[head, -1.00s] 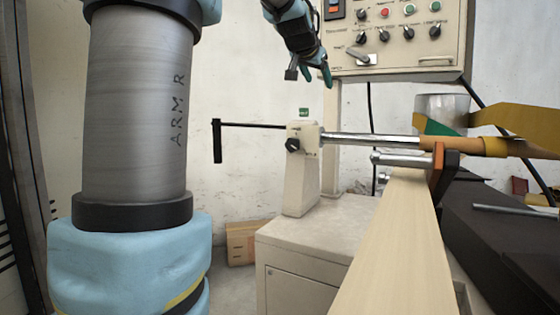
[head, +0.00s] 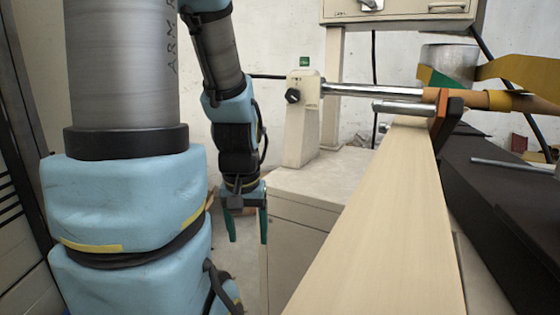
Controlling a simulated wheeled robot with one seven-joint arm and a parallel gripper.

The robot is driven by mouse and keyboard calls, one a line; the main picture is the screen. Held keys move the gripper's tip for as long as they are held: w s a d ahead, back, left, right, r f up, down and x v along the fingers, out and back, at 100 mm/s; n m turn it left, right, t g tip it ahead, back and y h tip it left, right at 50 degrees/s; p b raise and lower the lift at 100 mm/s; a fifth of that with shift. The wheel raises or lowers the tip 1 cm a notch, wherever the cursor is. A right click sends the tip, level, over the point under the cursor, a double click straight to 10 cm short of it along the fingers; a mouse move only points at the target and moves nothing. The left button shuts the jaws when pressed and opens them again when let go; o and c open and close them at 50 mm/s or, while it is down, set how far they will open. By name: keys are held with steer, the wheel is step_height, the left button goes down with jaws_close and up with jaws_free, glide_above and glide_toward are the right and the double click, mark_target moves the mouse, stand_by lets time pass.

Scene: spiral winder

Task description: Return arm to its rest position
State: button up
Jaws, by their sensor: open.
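My gripper (head: 247,228) hangs with its fingers pointing down, left of the winder's cream cabinet (head: 303,228). Its two fingers, with green on them, are apart and nothing is between them. The winder's cream headstock (head: 300,120) stands on the cabinet, with a dark knob on its side. My forearm hides the left part of the thin rod behind it. The steel shaft (head: 375,90) runs right from the headstock to a brown tube (head: 500,100).
A long pale wooden board (head: 390,230) runs toward me right of the cabinet. A black beam (head: 510,215) lies further right. The cream control panel (head: 400,12) is at the top. A metal cylinder (head: 450,60) and a yellow-brown strip (head: 525,70) are at the back right.

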step_height(320, 180, up, 12)
steer(key=p, duration=1)
steer(key=shift+w+r+p, duration=0.15)
steer(key=shift+r+p, duration=0.1)
steer(key=shift+p, duration=0.15)
stand_by(0.7)
